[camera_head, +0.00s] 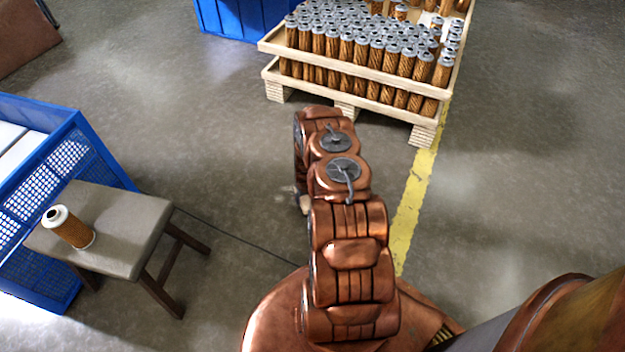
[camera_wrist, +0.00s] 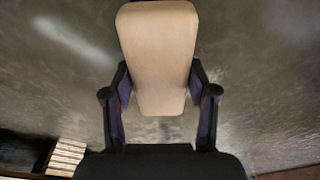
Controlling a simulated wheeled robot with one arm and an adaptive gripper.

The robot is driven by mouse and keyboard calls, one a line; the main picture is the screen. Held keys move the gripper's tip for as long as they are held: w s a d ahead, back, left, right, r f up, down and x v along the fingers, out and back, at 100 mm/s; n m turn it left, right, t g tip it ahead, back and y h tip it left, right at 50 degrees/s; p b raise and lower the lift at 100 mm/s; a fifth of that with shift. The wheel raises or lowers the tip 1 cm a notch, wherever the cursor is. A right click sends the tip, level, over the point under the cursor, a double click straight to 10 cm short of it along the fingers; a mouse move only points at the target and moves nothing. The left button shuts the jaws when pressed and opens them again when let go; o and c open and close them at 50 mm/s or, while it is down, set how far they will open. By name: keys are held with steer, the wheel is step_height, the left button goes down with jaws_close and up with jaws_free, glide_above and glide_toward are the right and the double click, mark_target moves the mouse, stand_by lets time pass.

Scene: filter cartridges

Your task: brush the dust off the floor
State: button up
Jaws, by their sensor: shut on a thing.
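My gripper (camera_wrist: 160,88) is shut on a beige, wooden-looking block, which I take to be the brush (camera_wrist: 158,45). Its two dark fingers press on the block's narrowing sides in the wrist view. Bristles are not visible. In the head view a small beige end of the brush (camera_head: 304,203) shows left of my arm, low over the floor; my gripper is hidden behind the arm there. The grey floor (camera_head: 240,200) has a faint pale smudge (camera_head: 284,192) beside the brush, perhaps dust. I cannot tell whether the brush touches the floor.
A wooden pallet crate (camera_head: 340,72) full of filter cartridges stands ahead. At left are a blue mesh crate (camera_head: 85,140) and a stool (camera_head: 135,215) with one cartridge (camera_head: 70,228). A dark cable (camera_head: 235,236) crosses the floor. A yellow line (camera_head: 413,200) runs right of my arm.

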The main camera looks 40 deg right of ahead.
steer(key=shift+r+p, duration=1.5)
steer(key=shift+r, duration=1.1)
